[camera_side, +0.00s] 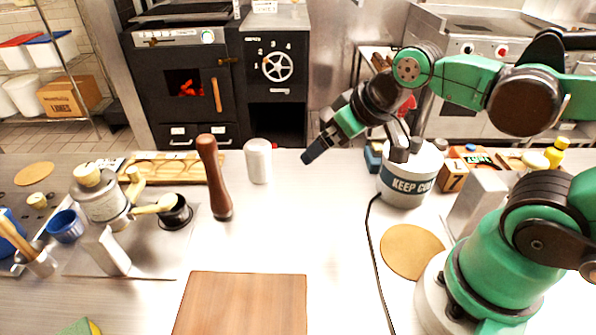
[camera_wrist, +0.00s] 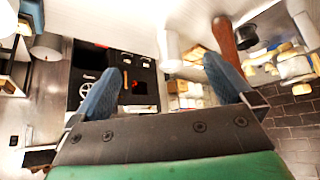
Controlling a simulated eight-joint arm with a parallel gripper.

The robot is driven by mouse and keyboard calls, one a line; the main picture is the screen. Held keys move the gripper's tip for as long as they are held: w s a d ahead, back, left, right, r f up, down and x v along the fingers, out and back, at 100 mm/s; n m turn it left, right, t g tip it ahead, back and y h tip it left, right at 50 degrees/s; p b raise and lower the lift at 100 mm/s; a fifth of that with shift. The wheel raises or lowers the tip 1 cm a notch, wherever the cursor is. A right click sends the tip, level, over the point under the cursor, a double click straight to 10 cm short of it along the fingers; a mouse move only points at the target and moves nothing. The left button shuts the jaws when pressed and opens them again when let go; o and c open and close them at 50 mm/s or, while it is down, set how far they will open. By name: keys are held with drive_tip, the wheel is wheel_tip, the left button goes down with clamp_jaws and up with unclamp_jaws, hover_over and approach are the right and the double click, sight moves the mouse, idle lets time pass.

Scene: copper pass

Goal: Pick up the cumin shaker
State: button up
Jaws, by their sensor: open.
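A white cylindrical shaker (camera_side: 258,161) stands upright on the counter, just right of a tall brown pepper mill (camera_side: 214,178). I cannot read a cumin label on it. My gripper (camera_side: 312,152) is to the right of the shaker, tilted down toward the left, and apart from it. In the wrist view my gripper (camera_wrist: 160,64) has its two blue fingers spread wide with nothing held between them. A white cylinder, seemingly the same shaker (camera_wrist: 169,48), shows beyond the fingers, nearer the right one, with the brown mill (camera_wrist: 225,42) to its right.
A wooden board (camera_side: 245,303) lies at the front. A wooden tray (camera_side: 172,166) and a metal pot (camera_side: 100,198) are left of the mill. A white pot marked "KEEP CO…" (camera_side: 408,185) stands right, with a black cord. The counter between shaker and cord is clear.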

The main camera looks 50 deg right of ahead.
drive_tip(key=w, duration=0.1)
drive_tip(key=n+y, duration=0.6)
drive_tip(key=y, duration=0.1)
hover_over(268, 143)
drive_tip(key=s, duration=0.5)
wheel_tip(268, 143, down, 3)
drive_tip(key=w+f+n+y, duration=0.1)
drive_tip(key=w+d+f+n+y, duration=0.1)
drive_tip(key=w+f+n, duration=0.1)
drive_tip(key=shift+d+n+y, duration=0.35)
drive_tip(key=shift+n+y, duration=0.05)
drive_tip(key=shift+w+d+f+n+y, duration=0.1)
drive_tip(key=shift+d+f+n+y, duration=0.2)
drive_tip(key=shift+f+n+y, duration=0.25)
drive_tip(key=shift+w, duration=0.1)
drive_tip(key=shift+t, duration=0.3)
drive_tip(key=shift+x, duration=2.75)
drive_tip(key=c, duration=1.3)
drive_tip(key=shift+r, duration=0.1)
